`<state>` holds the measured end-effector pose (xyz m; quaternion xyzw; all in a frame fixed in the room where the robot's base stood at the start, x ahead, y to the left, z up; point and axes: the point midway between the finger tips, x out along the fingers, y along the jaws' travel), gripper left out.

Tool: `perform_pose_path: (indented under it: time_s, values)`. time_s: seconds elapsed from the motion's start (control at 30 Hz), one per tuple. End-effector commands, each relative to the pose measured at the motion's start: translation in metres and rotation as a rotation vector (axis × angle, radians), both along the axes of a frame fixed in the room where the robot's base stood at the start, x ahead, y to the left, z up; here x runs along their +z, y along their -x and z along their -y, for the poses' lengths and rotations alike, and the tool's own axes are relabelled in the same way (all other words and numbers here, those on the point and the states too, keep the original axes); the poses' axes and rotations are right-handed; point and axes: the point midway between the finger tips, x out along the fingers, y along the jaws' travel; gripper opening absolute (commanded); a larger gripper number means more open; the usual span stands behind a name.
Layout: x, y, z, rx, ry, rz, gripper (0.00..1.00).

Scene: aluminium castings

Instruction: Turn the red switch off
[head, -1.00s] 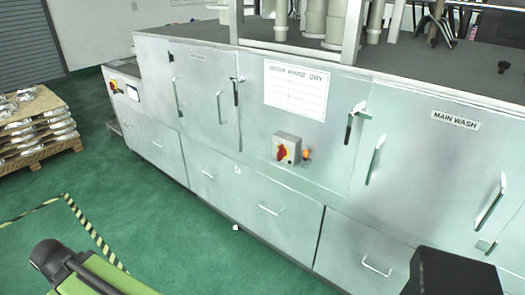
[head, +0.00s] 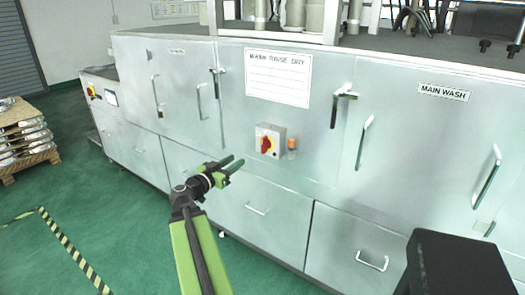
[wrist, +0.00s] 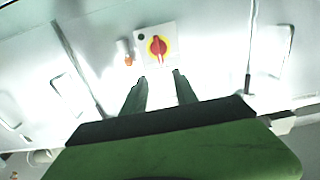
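The red switch (head: 266,145) is a red rotary knob on a yellow plate, set on a grey box on the front of the washing machine. In the wrist view the red switch (wrist: 158,47) is above and just beyond my fingertips, its knob roughly upright in the picture. My gripper (head: 236,168) is in front of the machine, left of and a little below the switch, apart from it. In the wrist view my gripper (wrist: 162,78) shows two dark green fingers spread apart with nothing between them.
An orange button or lamp (head: 292,145) sits just right of the switch box. Door handles (head: 340,108) stick out from the panels. A pallet with stacked castings (head: 25,140) stands at the far left. The green floor (head: 120,235) in front is clear.

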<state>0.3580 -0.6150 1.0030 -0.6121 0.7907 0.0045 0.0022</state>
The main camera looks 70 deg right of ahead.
Motion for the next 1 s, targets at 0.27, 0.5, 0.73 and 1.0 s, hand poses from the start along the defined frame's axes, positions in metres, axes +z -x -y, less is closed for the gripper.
perform_pose_path:
  time_s: [0.27,0.5,0.73,1.0]
  values:
    - [0.003,0.006,0.019,-0.004,0.012,0.003,0.35]
    - [0.003,0.02,0.076,-0.007,0.01,0.003,0.35]
    - [0.003,0.035,0.131,-0.005,0.01,0.003,0.35]
    - [0.003,0.046,0.167,-0.005,0.01,0.003,0.35]
